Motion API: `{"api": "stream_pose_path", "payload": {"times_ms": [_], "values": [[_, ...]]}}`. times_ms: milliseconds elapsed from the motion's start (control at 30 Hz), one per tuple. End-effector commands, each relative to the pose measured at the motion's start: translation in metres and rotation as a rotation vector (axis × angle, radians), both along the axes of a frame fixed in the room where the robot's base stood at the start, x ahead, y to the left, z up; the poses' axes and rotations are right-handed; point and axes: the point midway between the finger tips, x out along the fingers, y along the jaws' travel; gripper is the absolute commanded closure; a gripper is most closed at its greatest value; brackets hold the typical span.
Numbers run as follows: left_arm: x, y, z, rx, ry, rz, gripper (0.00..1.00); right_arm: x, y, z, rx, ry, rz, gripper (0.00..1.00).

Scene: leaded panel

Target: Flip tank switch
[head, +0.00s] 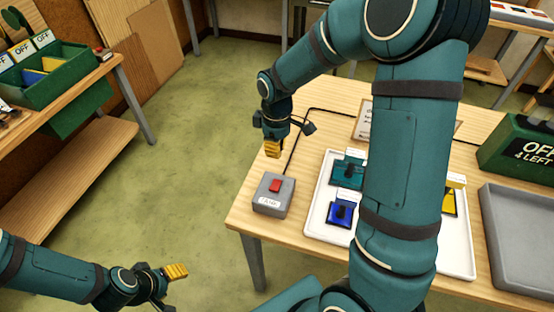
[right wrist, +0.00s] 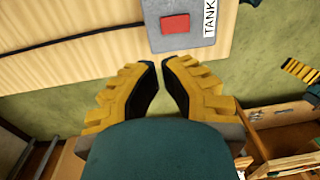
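The tank switch is a grey box (head: 272,196) with a red rocker (head: 275,185) and a white label, at the left front corner of the wooden table. In the right wrist view the box (right wrist: 207,36) shows its red rocker (right wrist: 175,24) and the label TANK, just beyond the fingertips. My right gripper (head: 272,149) points down above the box, apart from it. In the right wrist view its yellow fingers (right wrist: 160,66) come together at the tips with nothing held. My left gripper (head: 177,271) is away at the lower left over the floor; its finger gap is hidden.
A black cable (head: 291,150) runs from the box across the table (head: 248,222). A white tray (head: 318,213) with coloured glass pieces lies to the right, partly behind my right arm.

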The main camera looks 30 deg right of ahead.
Motion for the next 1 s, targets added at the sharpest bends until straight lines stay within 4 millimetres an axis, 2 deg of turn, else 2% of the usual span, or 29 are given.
{"api": "stream_pose_path", "payload": {"times_ms": [100,300,1000], "values": [[0.000,0.000,0.002,0.000,-0.001,0.001,0.42,0.002,-0.002,0.022,0.000,-0.003,0.000,1.00],[0.000,0.000,0.003,0.000,0.000,0.001,0.42,0.003,-0.004,0.041,-0.001,-0.001,0.001,1.00],[0.000,0.000,0.003,0.000,-0.001,0.001,0.42,0.003,-0.004,0.044,-0.001,0.001,0.001,1.00]]}}
